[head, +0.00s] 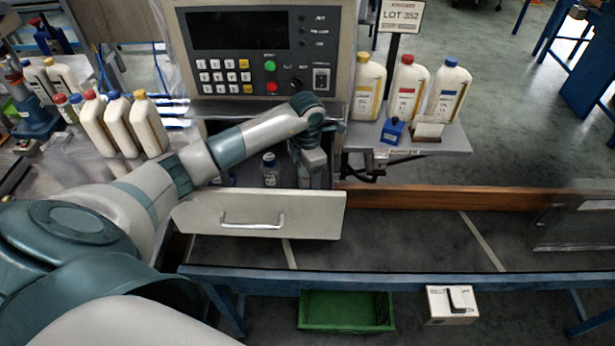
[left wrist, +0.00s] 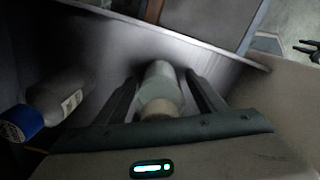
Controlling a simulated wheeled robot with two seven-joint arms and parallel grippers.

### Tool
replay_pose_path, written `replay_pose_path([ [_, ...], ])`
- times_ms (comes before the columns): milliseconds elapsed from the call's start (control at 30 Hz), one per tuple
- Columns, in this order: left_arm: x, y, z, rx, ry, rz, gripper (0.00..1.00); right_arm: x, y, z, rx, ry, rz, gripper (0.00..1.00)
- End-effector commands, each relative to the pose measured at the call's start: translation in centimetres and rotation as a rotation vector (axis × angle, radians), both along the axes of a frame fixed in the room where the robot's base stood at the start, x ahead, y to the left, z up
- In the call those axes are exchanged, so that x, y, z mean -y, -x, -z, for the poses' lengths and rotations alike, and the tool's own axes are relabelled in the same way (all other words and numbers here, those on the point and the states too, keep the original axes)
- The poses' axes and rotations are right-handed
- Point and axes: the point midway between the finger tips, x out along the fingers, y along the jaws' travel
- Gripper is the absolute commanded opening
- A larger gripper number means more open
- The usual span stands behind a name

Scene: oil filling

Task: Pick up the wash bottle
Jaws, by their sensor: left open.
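My left gripper (head: 312,182) points down into the open drawer behind its pale front panel (head: 255,214). In the left wrist view its two dark fingers (left wrist: 162,98) are open, one on each side of a pale greenish bottle (left wrist: 160,85) with a beige top. This looks like the wash bottle, though I cannot read a label. I cannot see the fingers touching it. The head view hides the fingertips and the pale bottle.
The control panel (head: 262,92) rises behind my gripper. Several oil bottles (head: 407,90) stand on the right shelf, and more (head: 147,125) stand on the left bench. The drawer wall (left wrist: 210,45) is close to the fingers. A dark forked shape (left wrist: 307,49) at the wrist view's edge is unclear.

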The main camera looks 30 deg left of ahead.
Motion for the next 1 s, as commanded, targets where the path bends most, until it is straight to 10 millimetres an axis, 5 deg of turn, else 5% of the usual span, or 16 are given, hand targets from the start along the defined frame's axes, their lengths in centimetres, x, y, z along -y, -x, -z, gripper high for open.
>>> replay_pose_path([
  [233,0.0,0.0,0.0,0.0,0.0,0.0,0.62,0.0,0.0,0.0,0.0,0.0,0.0,0.26],
  [433,0.0,0.0,0.0,0.0,0.0,0.0,0.15,0.1,0.0,0.0,0.0,0.001,0.0,0.26],
  [767,0.0,0.0,-0.3,0.001,0.0,0.0,0.15,0.3,0.0,-0.1,-0.001,0.002,-0.001,0.26],
  [1000,0.0,-0.1,-2.4,0.002,-0.001,0.0,0.15,0.3,0.0,-1.3,0.0,0.003,-0.001,0.26],
])
